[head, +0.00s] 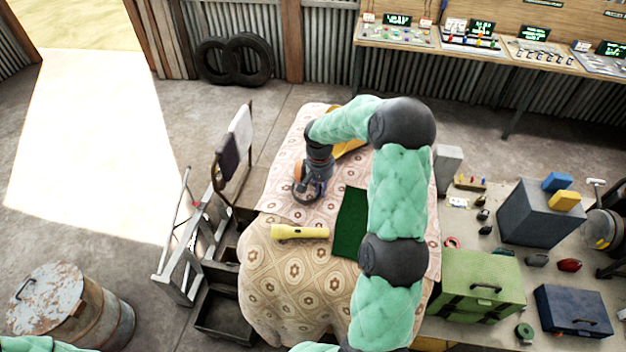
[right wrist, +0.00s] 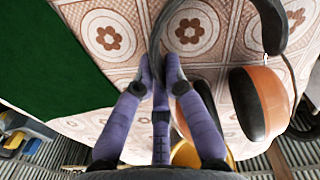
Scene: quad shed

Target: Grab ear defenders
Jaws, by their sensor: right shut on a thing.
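The ear defenders show in the right wrist view as an orange cup (right wrist: 262,102) with a dark pad and a dark headband, over the patterned cloth. In the head view a bit of their orange (head: 298,172) shows at the gripper; the rest is hidden by my wrist. My right gripper (head: 307,192) is low over the table's far left part. In the right wrist view its purple fingers (right wrist: 159,75) are closed around part of the dark band. Whether the ear defenders touch the cloth is unclear. My left gripper is out of view.
A yellow torch (head: 300,232) lies on the cloth (head: 290,275) nearer me, beside a green mat (head: 350,222). A stepladder (head: 185,250) and chair (head: 228,150) stand left. A crowded bench with a green toolbox (head: 480,282) is right.

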